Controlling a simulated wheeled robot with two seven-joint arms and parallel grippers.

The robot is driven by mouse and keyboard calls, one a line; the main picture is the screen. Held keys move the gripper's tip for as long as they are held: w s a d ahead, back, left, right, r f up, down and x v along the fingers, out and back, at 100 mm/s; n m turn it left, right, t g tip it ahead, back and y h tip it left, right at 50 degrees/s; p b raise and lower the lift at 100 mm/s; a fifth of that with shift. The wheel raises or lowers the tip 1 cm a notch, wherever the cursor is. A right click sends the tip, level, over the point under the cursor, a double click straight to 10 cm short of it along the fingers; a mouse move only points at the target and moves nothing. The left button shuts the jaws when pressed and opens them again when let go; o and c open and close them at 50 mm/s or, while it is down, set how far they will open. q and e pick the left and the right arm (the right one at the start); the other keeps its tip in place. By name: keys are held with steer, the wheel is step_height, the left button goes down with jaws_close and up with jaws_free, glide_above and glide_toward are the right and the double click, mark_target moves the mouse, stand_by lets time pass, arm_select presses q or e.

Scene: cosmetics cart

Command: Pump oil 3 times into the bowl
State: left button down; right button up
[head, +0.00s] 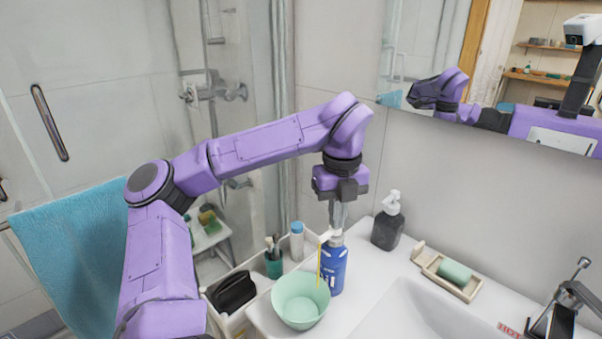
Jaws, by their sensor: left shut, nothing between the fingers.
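A blue pump bottle (333,270) stands upright on the white counter, just behind and to the right of a light green bowl (299,300). A thin yellow streak of oil (319,264) runs from the bottle's spout side down toward the bowl. My left gripper (336,228) points straight down with its fingers together, right over the bottle's white pump head. The fingertips seem to touch the pump head, which is partly hidden by them. The oil level in the bowl is too small to tell. My right gripper is not in view.
A dark soap dispenser (387,222) with a white pump stands right of the bottle. A soap tray (447,271) with a green bar lies by the sink (420,312). A cart with a cup, bottle and black item is at left. A mirror (490,70) reflects my body.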

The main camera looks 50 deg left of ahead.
arm_select(q)
steer(key=shift+r, duration=0.1)
steer(key=shift+r+p, duration=1.15)
steer(key=shift+r, duration=0.2)
steer(key=shift+f, duration=0.15)
steer(key=shift+f+b, duration=1.35)
steer(key=shift+b, duration=0.1)
steer(key=shift+r+p, duration=1.15)
steer(key=shift+r, duration=0.3)
